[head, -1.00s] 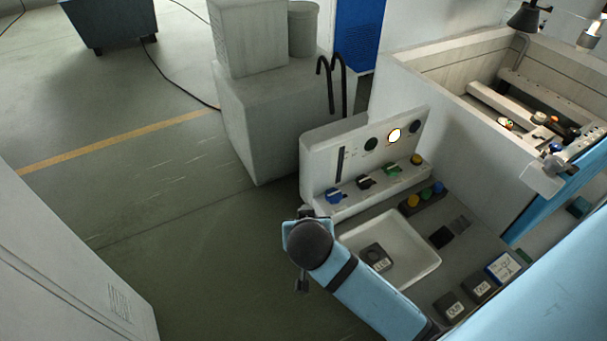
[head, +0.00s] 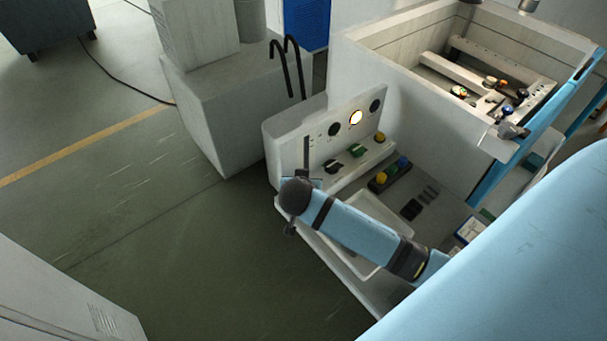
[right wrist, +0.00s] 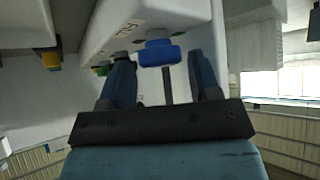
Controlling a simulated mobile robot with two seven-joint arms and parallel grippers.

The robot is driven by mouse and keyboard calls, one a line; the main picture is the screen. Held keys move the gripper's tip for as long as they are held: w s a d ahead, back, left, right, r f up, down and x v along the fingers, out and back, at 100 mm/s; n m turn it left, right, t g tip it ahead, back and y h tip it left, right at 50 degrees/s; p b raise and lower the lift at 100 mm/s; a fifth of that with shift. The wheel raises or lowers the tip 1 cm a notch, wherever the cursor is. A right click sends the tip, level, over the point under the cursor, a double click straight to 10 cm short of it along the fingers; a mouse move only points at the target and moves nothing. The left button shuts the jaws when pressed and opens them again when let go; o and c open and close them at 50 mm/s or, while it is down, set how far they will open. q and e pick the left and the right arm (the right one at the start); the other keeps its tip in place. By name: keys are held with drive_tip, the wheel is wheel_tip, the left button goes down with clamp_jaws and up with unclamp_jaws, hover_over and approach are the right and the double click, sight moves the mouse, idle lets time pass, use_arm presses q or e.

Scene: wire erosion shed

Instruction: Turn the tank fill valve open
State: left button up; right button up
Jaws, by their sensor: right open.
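A blue valve knob (right wrist: 160,52) sticks out of the white control panel (right wrist: 108,18), beside a label that looks like FILL, in the right wrist view. My right gripper (right wrist: 160,74) is open, with one finger on each side in front of the knob; contact is not clear. In the head view my right arm reaches in from the right to the left end of the panel (head: 285,150). Its wrist hides the blue knob and the fingers there. My left gripper is not in view.
The panel also carries a black knob (head: 333,167), a green knob (head: 358,150), a yellow button (head: 379,138) and a lit lamp (head: 355,117). A white tray (head: 393,215) lies under my right forearm. The open machine tank (head: 400,75) stands behind.

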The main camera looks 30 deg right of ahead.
drive_tip(key=shift+w+d+f, duration=0.25)
drive_tip(key=shift+f, duration=0.1)
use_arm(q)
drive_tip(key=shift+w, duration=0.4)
use_arm(e)
drive_tip(key=shift+c, duration=0.2)
drive_tip(key=c, duration=0.6)
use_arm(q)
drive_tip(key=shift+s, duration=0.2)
